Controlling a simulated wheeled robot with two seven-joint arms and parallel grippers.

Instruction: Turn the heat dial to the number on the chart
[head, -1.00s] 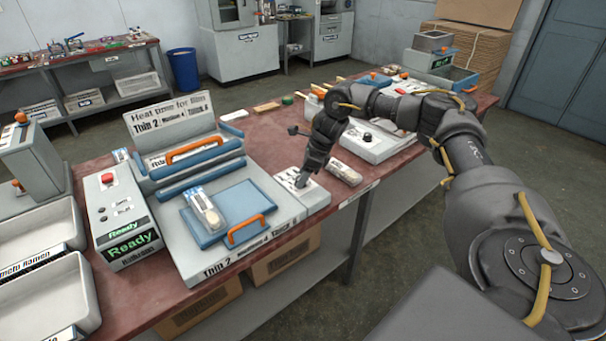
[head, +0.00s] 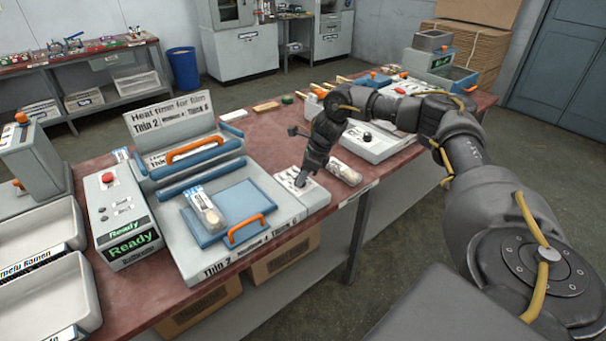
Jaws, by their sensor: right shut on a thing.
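My right gripper (head: 301,180) points down over the small white dial panel (head: 314,196) at the right end of the sealer. It is shut, with its tips at the panel's top; the dial itself is hidden by the fingers. The chart (head: 172,118) stands upright behind the sealer and reads "Heat time for film", with "Thin 2", a smaller middle entry that looks like a 4, and a "Thick" entry partly legible. The sealer (head: 190,262) repeats such a label along its front edge. A clear pack (head: 207,215) lies on its blue plate (head: 250,203). My left gripper is not in view.
A grey control box (head: 125,240) with a red button and a green "Ready" display stands left of the sealer. White trays (head: 40,295) are at the far left. Another pack (head: 345,172) lies right of the dial panel. A second white device (head: 370,140) stands beyond my right forearm.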

